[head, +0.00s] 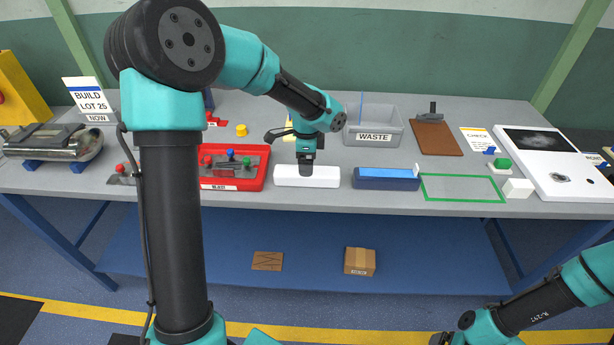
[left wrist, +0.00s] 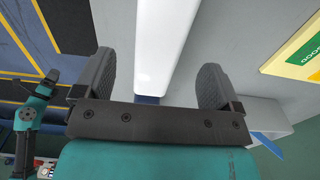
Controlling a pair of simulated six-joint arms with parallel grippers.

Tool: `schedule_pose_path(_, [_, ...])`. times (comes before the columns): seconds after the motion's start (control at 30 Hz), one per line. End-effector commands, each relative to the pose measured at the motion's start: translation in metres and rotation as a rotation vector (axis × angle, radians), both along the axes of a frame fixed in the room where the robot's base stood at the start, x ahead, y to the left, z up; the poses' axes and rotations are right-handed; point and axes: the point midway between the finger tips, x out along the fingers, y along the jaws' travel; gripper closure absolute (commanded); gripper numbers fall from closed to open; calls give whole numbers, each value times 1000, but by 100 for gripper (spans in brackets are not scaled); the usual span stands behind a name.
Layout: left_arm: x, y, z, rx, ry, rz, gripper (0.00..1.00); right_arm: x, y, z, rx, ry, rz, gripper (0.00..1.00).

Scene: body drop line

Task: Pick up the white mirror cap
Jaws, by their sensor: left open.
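The white mirror cap (head: 325,177) is a long, smooth, rounded white piece lying near the front edge of the table, between the red tray and the blue block. It also shows in the left wrist view (left wrist: 162,45), running up the picture in line with the gap between the fingers. My left gripper (head: 306,168) points down over the middle of the cap and hides part of it. In the left wrist view its two dark fingers (left wrist: 155,82) are spread apart with nothing clamped; contact with the cap is unclear. My right gripper (head: 446,339) is low at the bottom edge, partly cut off.
The red tray (head: 232,184) with small parts lies left of the cap. The blue block (head: 387,182) lies close on its right, then a green-outlined area (head: 462,188) and a white cube (head: 517,188). A grey WASTE bin (head: 375,137) stands behind.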

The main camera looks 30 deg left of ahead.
Motion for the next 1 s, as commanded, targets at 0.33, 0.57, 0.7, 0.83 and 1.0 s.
schedule_pose_path(0.33, [0, 0, -18, 0, -1, 1, 11, 0, 0, 0, 0, 0, 0, 11])
schedule_pose_path(0.57, [0, 0, -20, 0, 0, 0, 11, 0, 0, 0, 0, 0, 0, 11])
schedule_pose_path(0.7, [-1, 0, -34, 0, 2, -1, 11, 0, 0, 0, 0, 0, 0, 11])
schedule_pose_path(0.83, [-1, -1, -53, 0, 2, 0, 11, 0, 0, 0, 0, 0, 0, 11])
schedule_pose_path(1.0, [-1, -1, -68, 0, 1, 1, 11, 0, 0, 0, 0, 0, 0, 11])
